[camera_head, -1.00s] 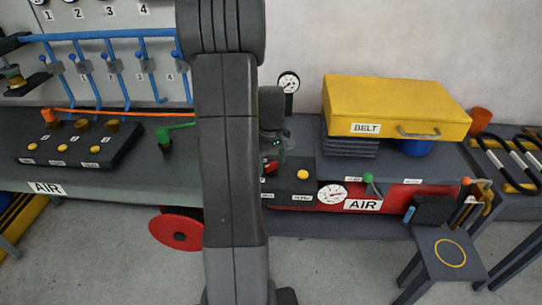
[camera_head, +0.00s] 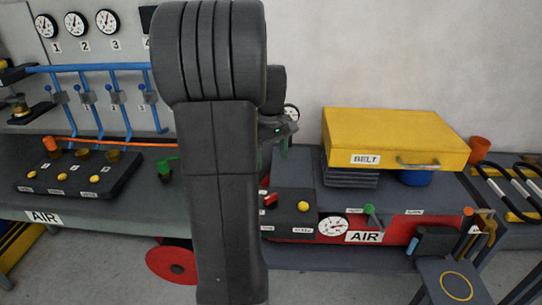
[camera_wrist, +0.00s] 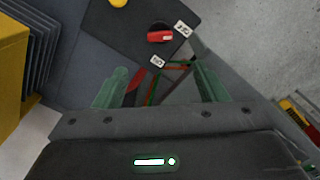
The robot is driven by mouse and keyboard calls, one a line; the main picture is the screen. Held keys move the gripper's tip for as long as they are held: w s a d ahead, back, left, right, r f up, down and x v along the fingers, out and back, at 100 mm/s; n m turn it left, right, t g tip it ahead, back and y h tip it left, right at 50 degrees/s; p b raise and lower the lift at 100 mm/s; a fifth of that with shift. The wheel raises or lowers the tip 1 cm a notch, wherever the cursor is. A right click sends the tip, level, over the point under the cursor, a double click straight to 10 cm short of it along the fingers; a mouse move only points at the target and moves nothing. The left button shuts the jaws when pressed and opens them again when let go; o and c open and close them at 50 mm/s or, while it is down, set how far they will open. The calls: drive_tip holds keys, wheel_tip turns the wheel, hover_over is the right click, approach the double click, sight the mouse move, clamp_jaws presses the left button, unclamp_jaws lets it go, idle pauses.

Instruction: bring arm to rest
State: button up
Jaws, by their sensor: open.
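My gripper (camera_wrist: 160,88) is open in the wrist view, with two greenish fingers apart and nothing held between them. In the head view it shows only partly, behind and right of my dark upright arm, above the dark control box (camera_head: 290,192). The box has a red rotary knob (camera_head: 271,200) and a yellow button (camera_head: 303,207). In the wrist view the red knob (camera_wrist: 160,36) lies beyond the fingertips, apart from them. My arm hides part of the box's left side and the bench behind it.
A yellow BELT case (camera_head: 440,135) stands on the right of the bench. A red AIR tank (camera_head: 435,222) with a gauge lies below. Blue pipes (camera_head: 100,67) and a black button panel (camera_head: 75,178) are at left. A small stool (camera_head: 455,285) stands front right.

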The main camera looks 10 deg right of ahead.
sight(271, 196)
drive_tip(key=shift+f, duration=0.1)
wheel_tip(271, 196, down, 14)
drive_tip(key=shift+r, duration=0.15)
idle(0.6)
